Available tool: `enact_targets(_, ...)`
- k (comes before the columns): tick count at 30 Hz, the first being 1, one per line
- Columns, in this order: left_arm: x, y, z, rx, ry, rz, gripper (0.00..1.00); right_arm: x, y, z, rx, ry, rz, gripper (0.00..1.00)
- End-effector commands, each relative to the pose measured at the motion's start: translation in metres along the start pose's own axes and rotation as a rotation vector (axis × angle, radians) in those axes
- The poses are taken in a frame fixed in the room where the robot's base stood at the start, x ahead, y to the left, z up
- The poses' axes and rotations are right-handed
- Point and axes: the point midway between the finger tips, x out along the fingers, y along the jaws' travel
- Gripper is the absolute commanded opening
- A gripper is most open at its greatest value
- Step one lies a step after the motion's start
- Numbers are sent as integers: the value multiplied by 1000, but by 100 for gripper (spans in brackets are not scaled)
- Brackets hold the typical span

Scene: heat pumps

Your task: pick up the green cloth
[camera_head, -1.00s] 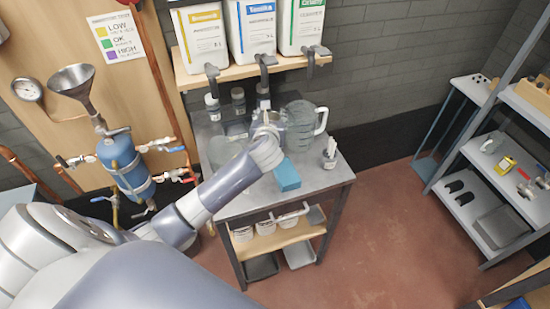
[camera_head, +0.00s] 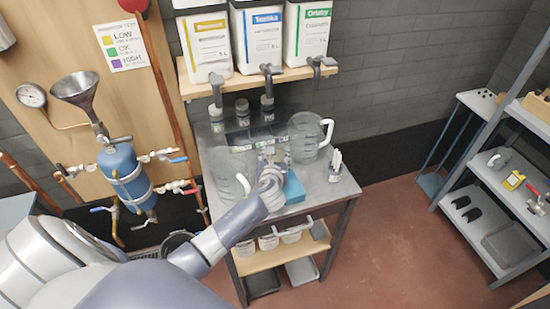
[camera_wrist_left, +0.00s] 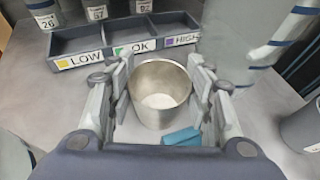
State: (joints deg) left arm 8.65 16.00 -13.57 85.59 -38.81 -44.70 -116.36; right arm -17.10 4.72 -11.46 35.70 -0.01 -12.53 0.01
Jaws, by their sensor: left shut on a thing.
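My left gripper (camera_head: 268,165) is over the metal table, its fingers largely hidden by my wrist in the head view. In the left wrist view my left gripper (camera_wrist_left: 160,88) has its fingers on both sides of a metal cup (camera_wrist_left: 160,112), shut on it. The cup's open top faces the camera and it looks empty. A teal-blue block-like thing (camera_head: 294,187) lies on the table just right of my gripper. A teal piece (camera_wrist_left: 182,137) also shows below the cup in the wrist view. No plainly green cloth shows. My right gripper is out of view.
A tray labelled LOW, OK, HIGH (camera_wrist_left: 120,42) lies beyond the cup. Clear jugs stand on the table at left (camera_head: 226,178) and at back right (camera_head: 304,136). A small holder (camera_head: 335,168) stands at the right. A shelf with large containers (camera_head: 262,35) hangs above.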

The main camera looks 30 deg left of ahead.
Motion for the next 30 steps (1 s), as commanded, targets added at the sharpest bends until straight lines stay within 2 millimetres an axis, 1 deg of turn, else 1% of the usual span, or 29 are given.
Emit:
enact_targets(11,2,0,-5,1,-2,-1,24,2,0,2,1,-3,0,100)
enact_targets(12,2,0,-4,1,-2,-1,56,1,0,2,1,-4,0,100)
enact_targets(13,2,0,-4,1,-2,-1,63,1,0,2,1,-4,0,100)
enact_targets(14,2,0,-4,1,-1,-1,67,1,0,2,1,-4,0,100)
enact_targets(25,1,0,-1,0,-2,-1,67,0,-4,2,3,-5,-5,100)
enact_targets(28,-5,0,-2,0,-2,-1,67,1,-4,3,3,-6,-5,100)
enact_targets(30,-13,0,-2,0,-3,-2,67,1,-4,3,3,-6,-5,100)
